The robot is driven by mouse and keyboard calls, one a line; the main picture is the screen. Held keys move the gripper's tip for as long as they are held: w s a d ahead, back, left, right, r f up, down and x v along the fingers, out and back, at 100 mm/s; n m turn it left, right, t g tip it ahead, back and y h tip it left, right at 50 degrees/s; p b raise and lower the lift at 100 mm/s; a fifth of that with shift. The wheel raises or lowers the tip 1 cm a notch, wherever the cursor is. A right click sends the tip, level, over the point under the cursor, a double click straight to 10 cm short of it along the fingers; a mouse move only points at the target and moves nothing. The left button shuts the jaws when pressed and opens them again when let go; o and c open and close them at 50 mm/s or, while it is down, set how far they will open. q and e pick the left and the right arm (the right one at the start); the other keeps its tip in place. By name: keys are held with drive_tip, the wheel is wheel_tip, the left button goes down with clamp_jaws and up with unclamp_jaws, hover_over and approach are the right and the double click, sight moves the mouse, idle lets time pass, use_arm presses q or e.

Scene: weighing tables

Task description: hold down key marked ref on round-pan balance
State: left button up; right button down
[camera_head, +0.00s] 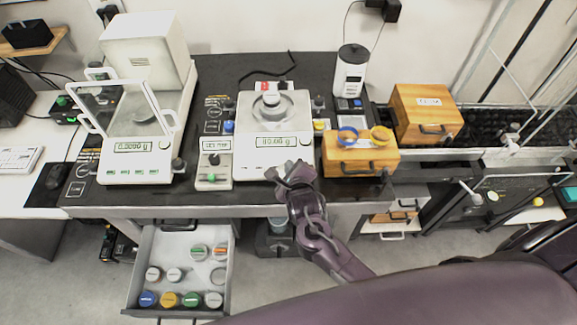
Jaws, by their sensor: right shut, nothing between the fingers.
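The round-pan balance (246,140) stands on the dark bench in the middle, a white body with a round metal pan (289,106) and a lit display (273,141) that I cannot read surely. My right gripper (290,174) is shut and empty, at the balance's front edge below the display. It covers much of the front key strip, so the key marked ref cannot be made out. I cannot tell whether the fingertips touch a key. My left gripper is not in view.
A balance with a glass draft shield (139,170) stands left, with a small control box (214,172) between. An open drawer (142,260) with several capped jars juts out below the bench.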

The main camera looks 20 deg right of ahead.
drive_tip(key=shift+f+b, duration=0.3)
drive_tip(key=shift+f, duration=0.05)
idle(2.9)
drive_tip(key=shift+s+r+p, duration=0.15)
drive_tip(key=shift+r+p, duration=0.55)
drive_tip(key=shift+r, duration=0.1)
drive_tip(key=r+p, duration=0.1)
drive_tip(key=s+r+p, duration=0.1)
drive_tip(key=r+p, duration=0.2)
drive_tip(key=shift+s+a+r, duration=0.2)
drive_tip(key=shift+a+r, duration=0.05)
drive_tip(key=shift+r, duration=0.15)
